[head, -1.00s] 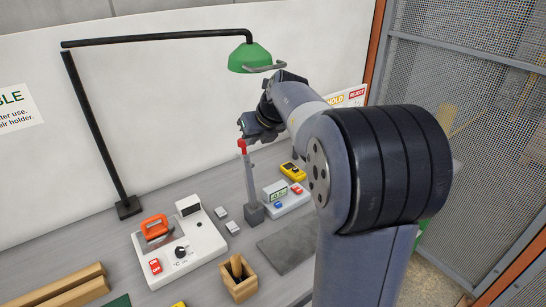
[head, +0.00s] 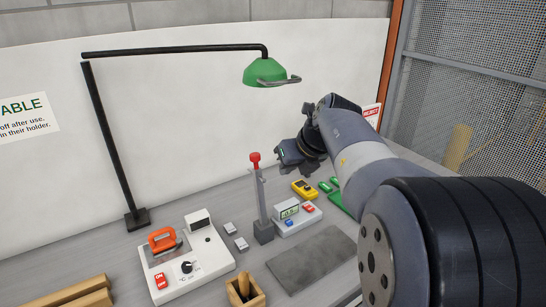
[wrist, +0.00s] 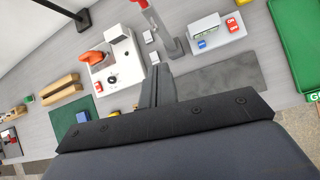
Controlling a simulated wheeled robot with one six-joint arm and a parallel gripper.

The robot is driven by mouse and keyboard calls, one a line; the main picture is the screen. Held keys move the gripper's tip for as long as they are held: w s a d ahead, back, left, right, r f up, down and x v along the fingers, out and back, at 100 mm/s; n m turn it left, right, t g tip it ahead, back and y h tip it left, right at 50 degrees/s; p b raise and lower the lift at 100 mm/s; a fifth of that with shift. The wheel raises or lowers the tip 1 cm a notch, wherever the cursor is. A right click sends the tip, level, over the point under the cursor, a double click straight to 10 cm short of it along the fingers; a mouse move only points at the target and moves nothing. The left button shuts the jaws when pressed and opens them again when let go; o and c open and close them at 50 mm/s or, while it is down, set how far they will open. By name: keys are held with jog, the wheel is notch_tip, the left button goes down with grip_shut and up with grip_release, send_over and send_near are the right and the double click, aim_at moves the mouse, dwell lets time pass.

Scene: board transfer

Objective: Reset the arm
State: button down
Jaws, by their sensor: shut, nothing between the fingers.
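My arm reaches in from the right side of the head view, with my gripper (head: 290,153) held above the bench, beside and above the red-topped grey post (head: 262,205). In the wrist view my gripper's fingers (wrist: 158,82) are together, with nothing between them. Below them lie the bench top and a dark grey mat (wrist: 220,80). The gripper touches nothing that I can see.
A green lamp (head: 265,70) hangs above. A mesh fence (head: 480,90) stands at right.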

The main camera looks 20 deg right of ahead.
jog(key=p, duration=0.4)
send_near(252, 155)
jog(key=f, duration=0.1)
jog(key=w+f, duration=0.1)
jog(key=f, duration=0.2)
jog(key=shift+w+a, duration=0.25)
jog(key=shift+w, duration=0.05)
jog(key=shift+w+a+f, duration=0.2)
jog(key=shift+w+a, duration=0.05)
jog(key=shift+w, duration=0.45)
